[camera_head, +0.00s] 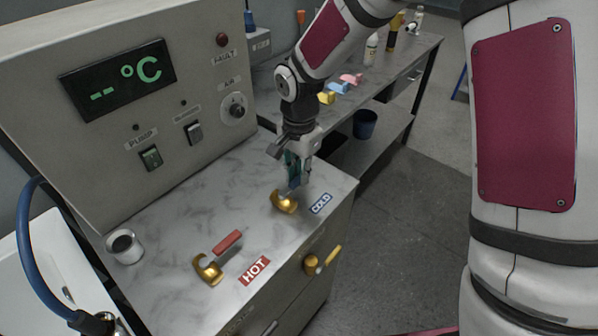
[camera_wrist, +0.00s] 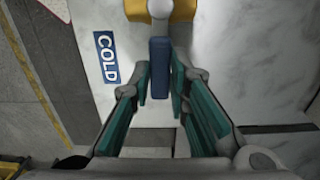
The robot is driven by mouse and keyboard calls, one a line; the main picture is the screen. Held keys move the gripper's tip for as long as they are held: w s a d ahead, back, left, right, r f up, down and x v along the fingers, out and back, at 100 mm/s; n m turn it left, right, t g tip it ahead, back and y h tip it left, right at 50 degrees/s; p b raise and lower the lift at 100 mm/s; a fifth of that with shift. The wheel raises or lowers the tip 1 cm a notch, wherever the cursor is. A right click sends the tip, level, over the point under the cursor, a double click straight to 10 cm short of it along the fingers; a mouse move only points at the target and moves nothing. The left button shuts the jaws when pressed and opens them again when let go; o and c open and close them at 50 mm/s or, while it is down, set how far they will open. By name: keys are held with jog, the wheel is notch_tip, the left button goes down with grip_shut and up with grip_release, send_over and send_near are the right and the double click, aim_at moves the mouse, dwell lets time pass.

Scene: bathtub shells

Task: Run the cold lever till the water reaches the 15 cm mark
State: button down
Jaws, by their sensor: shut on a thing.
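The cold lever has a gold base (camera_head: 284,203) and a blue handle (camera_wrist: 160,68). It stands on the marbled top beside the blue COLD label (camera_head: 321,203), which also shows in the wrist view (camera_wrist: 107,58). My gripper (camera_head: 294,178) reaches down from above and is shut on the blue handle, with a green-padded finger on each side. The fingers partly hide the handle in the head view. A white tub (camera_head: 42,262) shows in part at lower left. Its water level and the 15 cm mark cannot be seen.
The hot lever's red handle (camera_head: 228,241) and the HOT label (camera_head: 254,270) are left of the cold lever. A metal cup (camera_head: 124,247) and blue hose (camera_head: 28,265) are farther left. The control panel (camera_head: 105,150) rises behind.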

jog(key=s+m, duration=0.1)
jog(key=m, duration=0.1)
jog(key=s+d+m+p, duration=0.1)
jog(key=m, duration=0.1)
jog(key=shift+d+r, duration=0.1)
jog(key=m+p, duration=0.1)
jog(key=s+m+p, duration=0.1)
jog(key=m, duration=0.1)
jog(key=s+m, duration=0.1)
jog(key=m, duration=0.1)
jog(key=shift+s+d+p, duration=0.15)
jog(key=shift+d+p, duration=0.1)
jog(key=shift+p, duration=0.15)
jog(key=s+m+p, duration=0.1)
jog(key=m+p, duration=0.1)
jog(key=s+m+p, duration=0.1)
jog(key=m, duration=0.1)
jog(key=shift+s+a+r+p, duration=0.1)
jog(key=shift+a+p, duration=0.1)
jog(key=shift+p, duration=0.15)
jog(key=m+p, duration=0.1)
jog(key=s+m, duration=0.1)
jog(key=m, duration=0.1)
jog(key=shift+a+p, duration=0.35)
jog(key=shift+p, duration=0.05)
jog(key=shift+s+a+m+p, duration=0.3)
jog(key=shift+m+p, duration=0.05)
jog(key=shift+m, duration=0.65)
jog(key=c, duration=1.5)
grip_release()
